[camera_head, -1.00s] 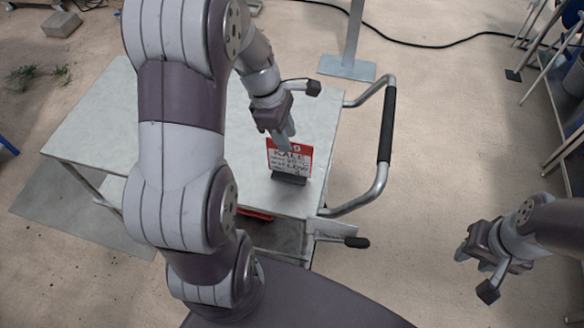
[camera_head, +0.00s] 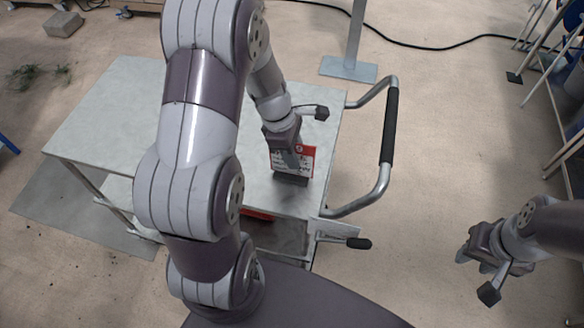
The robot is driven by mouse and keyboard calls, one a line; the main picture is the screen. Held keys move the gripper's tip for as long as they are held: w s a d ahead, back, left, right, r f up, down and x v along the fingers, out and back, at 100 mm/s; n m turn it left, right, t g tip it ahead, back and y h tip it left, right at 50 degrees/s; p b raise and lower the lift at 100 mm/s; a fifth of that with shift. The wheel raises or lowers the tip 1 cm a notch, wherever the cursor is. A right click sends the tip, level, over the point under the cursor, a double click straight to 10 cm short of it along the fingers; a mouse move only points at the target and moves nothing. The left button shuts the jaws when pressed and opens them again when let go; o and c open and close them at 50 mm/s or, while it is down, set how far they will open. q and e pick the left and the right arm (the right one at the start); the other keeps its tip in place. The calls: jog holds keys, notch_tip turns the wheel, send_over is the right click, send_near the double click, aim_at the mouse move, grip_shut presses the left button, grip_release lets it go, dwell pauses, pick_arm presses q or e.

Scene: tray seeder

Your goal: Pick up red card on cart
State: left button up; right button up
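The red and white card (camera_head: 306,160) stands upright in a dark holder (camera_head: 290,179) near the right end of the cart top (camera_head: 95,110). Dark lettering shows on its white part. My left gripper (camera_head: 292,158) points down at the card, and its fingers cover part of the card's face. I cannot tell whether the fingers touch the card or how far apart they are. My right gripper (camera_head: 473,262) hangs over bare floor right of the cart. I cannot make out the gap between its fingers.
The cart's handle (camera_head: 388,130) with a black grip rises on its right side. A red object (camera_head: 258,215) shows below the cart top. A metal post base (camera_head: 348,69) stands behind the cart. A rack (camera_head: 560,110) is at the far right.

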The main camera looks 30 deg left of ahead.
pick_arm(q)
jog(key=shift+f, duration=0.1)
grip_shut()
dwell(0.3)
